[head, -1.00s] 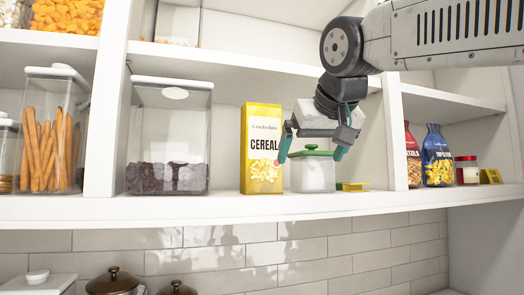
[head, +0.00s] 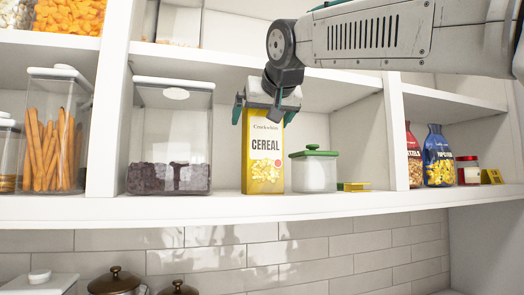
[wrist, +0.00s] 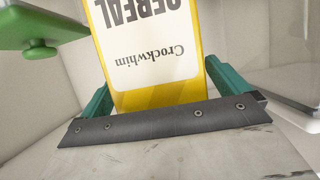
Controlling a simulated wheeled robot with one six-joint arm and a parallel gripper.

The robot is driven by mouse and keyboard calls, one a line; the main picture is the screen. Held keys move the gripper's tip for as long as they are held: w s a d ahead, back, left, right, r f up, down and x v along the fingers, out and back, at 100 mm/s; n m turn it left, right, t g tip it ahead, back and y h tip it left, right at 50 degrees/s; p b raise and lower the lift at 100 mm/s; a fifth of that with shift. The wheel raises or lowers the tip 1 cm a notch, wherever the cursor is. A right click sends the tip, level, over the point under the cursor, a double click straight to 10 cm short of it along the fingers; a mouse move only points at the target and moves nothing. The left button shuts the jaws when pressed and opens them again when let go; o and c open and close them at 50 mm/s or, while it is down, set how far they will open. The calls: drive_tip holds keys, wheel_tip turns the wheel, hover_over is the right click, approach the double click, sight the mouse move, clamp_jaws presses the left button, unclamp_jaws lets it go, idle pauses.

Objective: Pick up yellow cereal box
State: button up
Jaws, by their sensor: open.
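The yellow cereal box (head: 264,165) stands upright on the white shelf, between a clear container and a green-lidded jar. My gripper (head: 264,116) is open at the top of the box, with one teal finger on each side of it in the head view. In the wrist view the cereal box (wrist: 148,50) appears upside down between the two teal fingers of my gripper (wrist: 165,92). Whether the fingers touch the box I cannot tell. The gripper body covers the box's top edge in the head view.
A jar with a green lid (head: 314,170) stands close to the right of the box. A clear container of dark contents (head: 170,140) stands to the left. A small yellow item (head: 354,187) lies right of the jar. The shelf board (head: 300,205) runs beneath them.

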drive_tip(key=c, duration=1.3)
drive_tip(key=shift+c, duration=0.5)
drive_tip(key=shift+r, duration=0.2)
